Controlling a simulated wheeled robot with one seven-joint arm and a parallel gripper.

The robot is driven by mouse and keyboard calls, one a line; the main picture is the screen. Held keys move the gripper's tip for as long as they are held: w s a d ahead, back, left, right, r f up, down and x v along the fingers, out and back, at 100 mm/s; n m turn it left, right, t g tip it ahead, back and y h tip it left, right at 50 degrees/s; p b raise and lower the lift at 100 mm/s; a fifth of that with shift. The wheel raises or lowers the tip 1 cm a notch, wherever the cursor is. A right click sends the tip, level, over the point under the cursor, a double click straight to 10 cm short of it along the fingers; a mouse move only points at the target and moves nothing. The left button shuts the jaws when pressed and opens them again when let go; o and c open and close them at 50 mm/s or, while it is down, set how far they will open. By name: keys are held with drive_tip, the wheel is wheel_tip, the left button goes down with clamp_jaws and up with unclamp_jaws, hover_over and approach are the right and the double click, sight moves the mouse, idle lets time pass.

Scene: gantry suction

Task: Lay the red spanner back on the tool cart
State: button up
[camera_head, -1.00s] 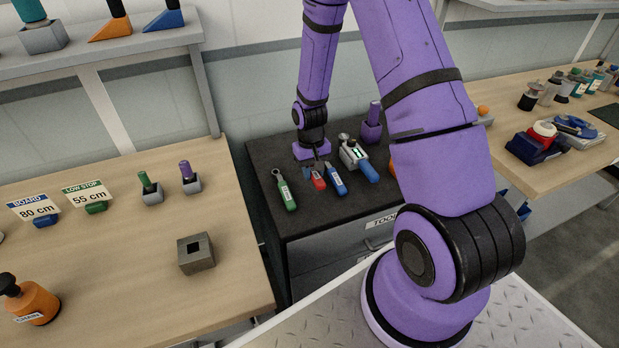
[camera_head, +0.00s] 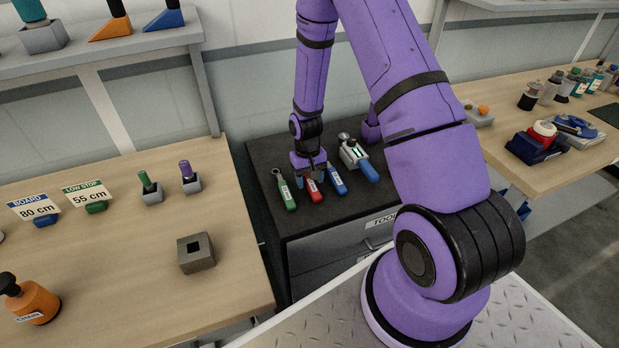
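The red spanner (camera_head: 313,190) is on or just above the black top of the tool cart (camera_head: 262,158), between the green spanner (camera_head: 286,192) and the blue spanner (camera_head: 338,182). Its handle points toward the cart's front edge, roughly in line with the other two. My gripper (camera_head: 309,177) points down at the far end of the red spanner and appears shut on it. The gripper hides the spanner's head. I cannot tell whether the spanner fully touches the cart top.
A grey tool with a blue handle (camera_head: 367,171) lies right of the blue spanner. My arm crosses the cart's right side and hides part of it. A wooden bench (camera_head: 120,265) with a grey square block (camera_head: 196,254) stands at left. Another bench (camera_head: 530,165) is at right.

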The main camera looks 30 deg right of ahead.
wheel_tip(320, 180, up, 12)
drive_tip(key=w, duration=0.2)
wheel_tip(320, 180, up, 11)
drive_tip(key=t, duration=0.1)
hover_over(308, 175)
drive_tip(key=s+a, duration=0.2)
drive_tip(key=s+a+r+t, duration=0.2)
drive_tip(key=s+r, duration=0.3)
drive_tip(key=r, duration=0.5)
drive_tip(key=s+a+r+n+t, duration=0.1)
drive_tip(key=s+r+t, duration=0.1)
drive_tip(key=s+r, duration=0.4)
drive_tip(key=s+a+r+n+t, duration=0.1)
drive_tip(key=s+r, duration=0.5)
drive_tip(key=s, duration=0.7)
drive_tip(key=shift+a+r+t, duration=0.4)
drive_tip(key=shift+a, duration=0.2)
drive_tip(key=shift+w, duration=0.1)
